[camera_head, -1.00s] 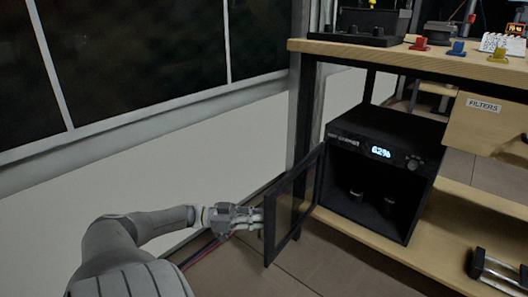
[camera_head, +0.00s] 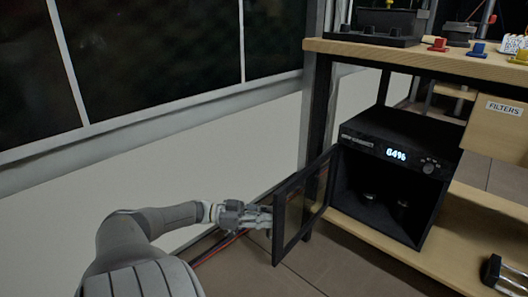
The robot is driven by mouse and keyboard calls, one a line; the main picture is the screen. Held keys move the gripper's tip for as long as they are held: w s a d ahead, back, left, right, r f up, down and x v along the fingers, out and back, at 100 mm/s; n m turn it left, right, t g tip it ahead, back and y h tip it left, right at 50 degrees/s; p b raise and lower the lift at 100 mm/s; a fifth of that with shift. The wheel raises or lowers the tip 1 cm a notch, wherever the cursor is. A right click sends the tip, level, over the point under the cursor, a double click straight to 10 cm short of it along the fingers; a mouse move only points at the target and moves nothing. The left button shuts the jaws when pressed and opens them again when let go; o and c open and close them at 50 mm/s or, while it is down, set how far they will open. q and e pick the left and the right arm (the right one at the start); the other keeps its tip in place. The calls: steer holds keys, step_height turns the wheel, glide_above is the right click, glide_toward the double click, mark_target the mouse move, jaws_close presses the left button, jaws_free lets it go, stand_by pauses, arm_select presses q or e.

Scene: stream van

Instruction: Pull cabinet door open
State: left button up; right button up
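The black cabinet (camera_head: 394,138) stands on the lower wooden shelf, with a lit display reading about 84% and a knob on its front. My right gripper is not in view.
A wooden bench top (camera_head: 420,62) above the cabinet carries dark equipment and small coloured parts. A box labelled FILTERS (camera_head: 497,125) hangs at the right. A black post stands behind the door. Red and dark cables (camera_head: 218,247) lie on the floor near my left arm.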

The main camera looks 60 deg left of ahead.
arm_select(q)
steer(key=v, duration=1.2)
stand_by(0.6)
